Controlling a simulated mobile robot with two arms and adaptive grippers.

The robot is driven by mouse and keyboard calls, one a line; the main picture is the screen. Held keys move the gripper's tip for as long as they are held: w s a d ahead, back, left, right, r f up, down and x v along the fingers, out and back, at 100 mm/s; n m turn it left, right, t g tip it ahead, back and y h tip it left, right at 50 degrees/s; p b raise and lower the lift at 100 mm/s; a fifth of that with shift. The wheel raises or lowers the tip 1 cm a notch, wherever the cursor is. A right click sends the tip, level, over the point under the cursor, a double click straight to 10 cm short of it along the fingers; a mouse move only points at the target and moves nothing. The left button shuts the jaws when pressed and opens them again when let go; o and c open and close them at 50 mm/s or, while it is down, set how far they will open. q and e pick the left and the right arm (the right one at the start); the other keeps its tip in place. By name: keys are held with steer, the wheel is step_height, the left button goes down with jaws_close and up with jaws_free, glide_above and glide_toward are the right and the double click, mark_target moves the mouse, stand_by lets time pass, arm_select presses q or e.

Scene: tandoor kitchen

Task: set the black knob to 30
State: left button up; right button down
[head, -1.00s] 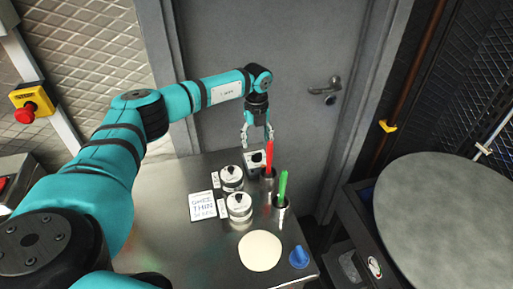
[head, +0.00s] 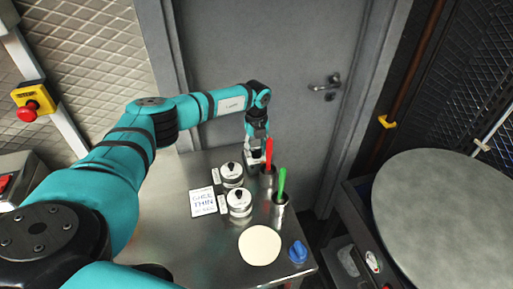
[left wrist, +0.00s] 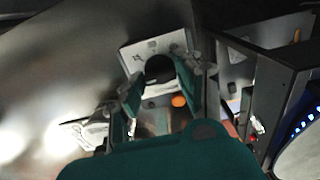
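The black knob (left wrist: 159,68) sits on a white plate (left wrist: 133,56) in the left wrist view. In the head view my gripper mostly covers it at the back of the steel table (head: 165,225). My left gripper (head: 256,157) points down over it. In the left wrist view the two fingers of this gripper (left wrist: 160,82) stand apart, one on each side of the knob. I cannot tell whether they touch it. The scale marks on the plate are too small to read. My right gripper is out of view.
Close by stand a red-handled tool (head: 268,152), a green-handled tool (head: 282,184) in a steel cup (head: 279,212), and two lidded pots (head: 232,178) (head: 239,205). A card (head: 204,203), pale disc (head: 260,245) and blue object (head: 298,252) lie in front. A door (head: 270,60) is behind.

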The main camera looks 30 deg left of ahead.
arm_select(q)
steer(key=c, duration=0.4)
steer(key=shift+o, duration=0.2)
steer(key=m+b, duration=0.1)
steer(key=m, duration=0.1)
steer(key=shift+f+m+b, duration=0.1)
steer(key=shift+m+b, duration=0.25)
steer(key=shift+m, duration=0.05)
steer(key=m+b, duration=0.3)
steer(key=m, duration=0.2)
steer(key=m+b, duration=0.3)
steer(key=m, duration=0.2)
steer(key=shift+m, duration=0.4)
steer(key=shift+m+b, duration=0.9)
steer(key=shift+m, duration=1.2)
steer(key=shift+r, duration=0.2)
